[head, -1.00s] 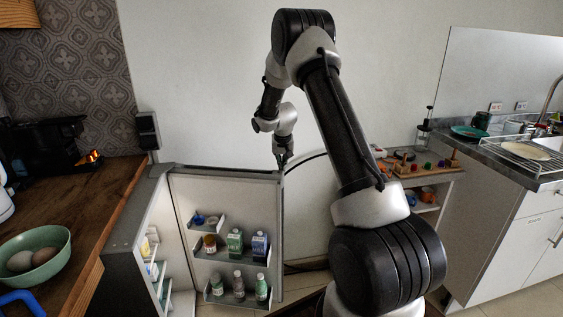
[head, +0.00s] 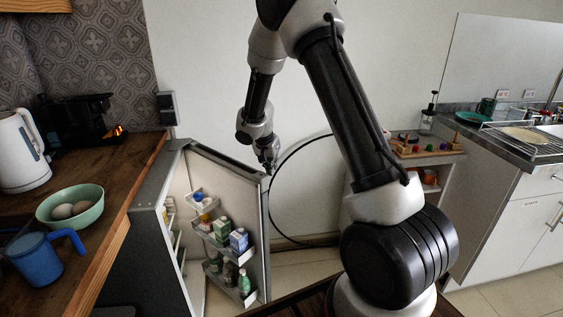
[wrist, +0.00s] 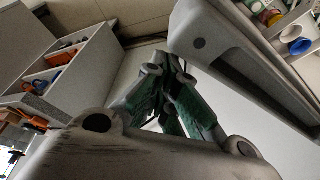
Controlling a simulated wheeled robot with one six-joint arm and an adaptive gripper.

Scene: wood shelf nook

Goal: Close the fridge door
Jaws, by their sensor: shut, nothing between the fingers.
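The fridge door (head: 256,205) stands partly open, its inner side facing left in the head view. Its racks hold bottles and cartons. The fridge body (head: 152,245) is at the left under the counter, its interior partly in view. My gripper (head: 270,169) is at the top of the door's free edge, on the outer side; whether it touches cannot be told. In the wrist view my gripper (wrist: 168,80) shows green-padded fingers, shut and empty, with the grey door edge (wrist: 245,65) close to their right.
A wooden counter at left (head: 95,215) carries a green bowl of eggs (head: 72,207), a blue mug (head: 40,262) and a white kettle (head: 20,150). A low shelf with toys (head: 430,150) and a kitchen unit (head: 520,215) stand at right. Floor shows right of the door.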

